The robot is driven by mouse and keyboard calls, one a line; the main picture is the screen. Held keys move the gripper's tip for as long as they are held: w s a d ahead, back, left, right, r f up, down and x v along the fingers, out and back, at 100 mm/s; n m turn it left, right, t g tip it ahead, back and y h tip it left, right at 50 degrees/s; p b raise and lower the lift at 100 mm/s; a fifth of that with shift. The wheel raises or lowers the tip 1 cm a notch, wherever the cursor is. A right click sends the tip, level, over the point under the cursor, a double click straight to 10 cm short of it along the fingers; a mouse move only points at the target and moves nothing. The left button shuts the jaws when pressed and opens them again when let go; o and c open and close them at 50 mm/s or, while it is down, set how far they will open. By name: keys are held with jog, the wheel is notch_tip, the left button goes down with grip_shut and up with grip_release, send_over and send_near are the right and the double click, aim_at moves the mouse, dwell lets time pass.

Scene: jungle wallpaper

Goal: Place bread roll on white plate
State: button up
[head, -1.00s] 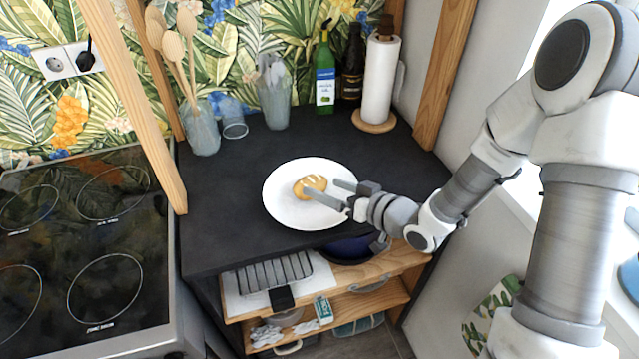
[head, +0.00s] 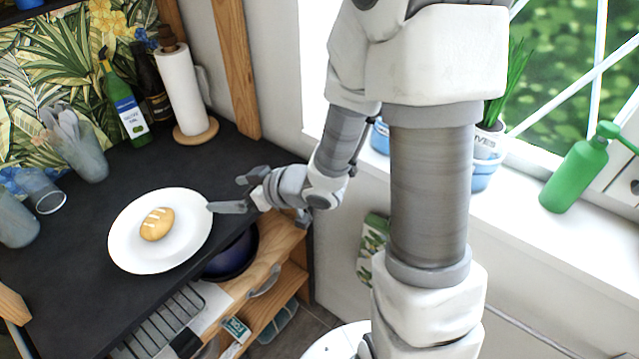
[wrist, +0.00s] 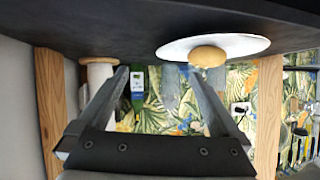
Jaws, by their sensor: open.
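The bread roll (head: 157,224) is small, golden and scored with pale lines. It lies on the white plate (head: 128,254), which rests on the dark counter, and nothing holds it. My gripper (head: 228,193) is open and empty to the right of the plate, with one finger close to the plate's right edge in the head view. In the wrist view, which looks upside down, the roll (wrist: 208,57) and plate (wrist: 255,45) show beyond my spread fingers (wrist: 165,85), apart from them.
A paper towel roll (head: 180,92), a green bottle (head: 127,105) and a dark bottle stand at the back of the counter (head: 110,180). Glass jars stand at the left. A wooden post (head: 236,70) rises behind my gripper. Open shelves lie below the counter.

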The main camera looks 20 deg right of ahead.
jog(key=s+d+r+m+h, duration=0.2)
jog(key=d+r+h, duration=0.3)
jog(key=d+r, duration=0.15)
jog(key=s+d+r+m+h, duration=0.25)
jog(key=d+r+h, duration=0.25)
jog(key=d, duration=0.3)
jog(key=s+a+r+m+g, duration=0.1)
jog(key=s+r, duration=0.1)
jog(key=s, duration=0.5)
jog(key=s+a+r+m+g+y, duration=0.1)
jog(key=s+r+m+g, duration=0.1)
jog(key=s, duration=0.5)
jog(key=shift+s+a+r, duration=0.15)
jog(key=shift+s+r, duration=0.2)
jog(key=shift+r, duration=0.15)
